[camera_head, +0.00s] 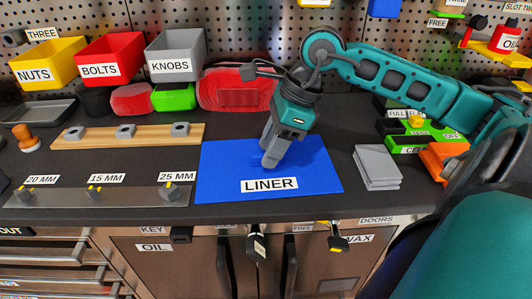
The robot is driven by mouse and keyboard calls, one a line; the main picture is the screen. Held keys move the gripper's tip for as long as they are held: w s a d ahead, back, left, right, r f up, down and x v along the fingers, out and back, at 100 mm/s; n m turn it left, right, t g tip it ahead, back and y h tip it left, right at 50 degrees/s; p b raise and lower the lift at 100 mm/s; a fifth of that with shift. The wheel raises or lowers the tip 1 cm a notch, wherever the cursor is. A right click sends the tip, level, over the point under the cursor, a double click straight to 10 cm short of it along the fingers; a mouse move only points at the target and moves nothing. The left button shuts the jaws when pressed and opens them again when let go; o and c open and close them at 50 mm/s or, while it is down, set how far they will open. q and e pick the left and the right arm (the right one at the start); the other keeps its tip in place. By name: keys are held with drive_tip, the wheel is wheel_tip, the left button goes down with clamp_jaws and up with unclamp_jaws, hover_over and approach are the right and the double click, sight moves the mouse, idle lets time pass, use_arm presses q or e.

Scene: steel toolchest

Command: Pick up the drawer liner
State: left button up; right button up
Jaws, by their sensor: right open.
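The drawer liner (223,177) is a flat blue sheet marked "LINER" lying on the dark worktop, in the middle of the head view. My right gripper (270,160) reaches in from the right and points down over the liner's middle. Its grey fingers are open, and they cover a small part of the sheet. I cannot tell whether the fingertips touch it. The liner lies flat on the top. My left gripper is not in view.
A grey stack of pads (378,167) stands right of the liner. The worktop's front edge is close to the liner.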

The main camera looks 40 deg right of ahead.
drive_tip(key=shift+w+a+f, duration=0.1)
drive_tip(key=shift+a+f, duration=0.05)
drive_tip(key=shift+f, duration=0.3)
clamp_jaws()
idle(0.3)
